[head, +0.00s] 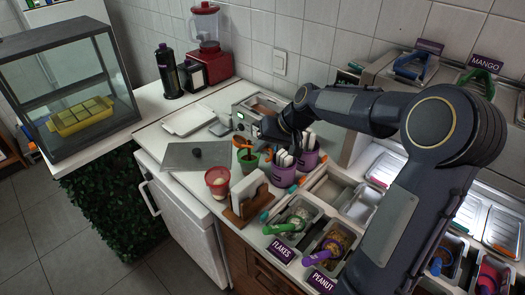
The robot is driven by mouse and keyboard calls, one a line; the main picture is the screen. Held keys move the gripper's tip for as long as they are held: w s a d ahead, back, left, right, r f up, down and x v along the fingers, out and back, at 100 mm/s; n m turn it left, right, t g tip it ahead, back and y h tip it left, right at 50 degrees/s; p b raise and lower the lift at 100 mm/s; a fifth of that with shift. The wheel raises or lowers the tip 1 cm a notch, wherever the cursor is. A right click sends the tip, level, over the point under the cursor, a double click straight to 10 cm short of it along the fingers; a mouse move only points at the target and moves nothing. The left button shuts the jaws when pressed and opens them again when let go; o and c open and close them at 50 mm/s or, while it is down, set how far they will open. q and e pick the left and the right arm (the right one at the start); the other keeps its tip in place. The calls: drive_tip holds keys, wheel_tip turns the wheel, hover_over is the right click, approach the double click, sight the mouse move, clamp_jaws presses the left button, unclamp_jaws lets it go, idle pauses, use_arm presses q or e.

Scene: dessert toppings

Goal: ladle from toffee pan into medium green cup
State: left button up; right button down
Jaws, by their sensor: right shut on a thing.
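The medium green cup (248,160) stands on the white counter, left of two purple cups. Something dark shows at its top, and I cannot make out its contents. My right gripper (272,130) is just right of and above the green cup, in front of a metal warmer (245,113). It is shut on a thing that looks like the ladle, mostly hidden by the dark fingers. A brown surface (264,103) shows in the warmer's top, probably the toffee pan, partly hidden by my arm. My left gripper is not in view.
A red-and-white cup (217,181) and a wooden napkin holder (238,212) stand in front. Purple cups (283,174) holding utensils stand close at right. Topping tubs (291,218) line the front right. A grey board (184,156) and white tray (188,119) lie left.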

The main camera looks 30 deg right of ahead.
drive_tip(key=s+d+f+m+t+y+b, duration=0.1)
drive_tip(key=d+f+m+t+y+b, duration=0.3)
drive_tip(key=d+f+y+b, duration=0.3)
drive_tip(key=shift+s+f+t+y+b, duration=0.15)
drive_tip(key=shift+f+t+y+b, duration=0.65)
drive_tip(key=shift+y+b, duration=2.9)
drive_tip(key=shift+a+h+b, duration=0.1)
drive_tip(key=shift+h+b, duration=0.8)
drive_tip(key=shift+h, duration=0.2)
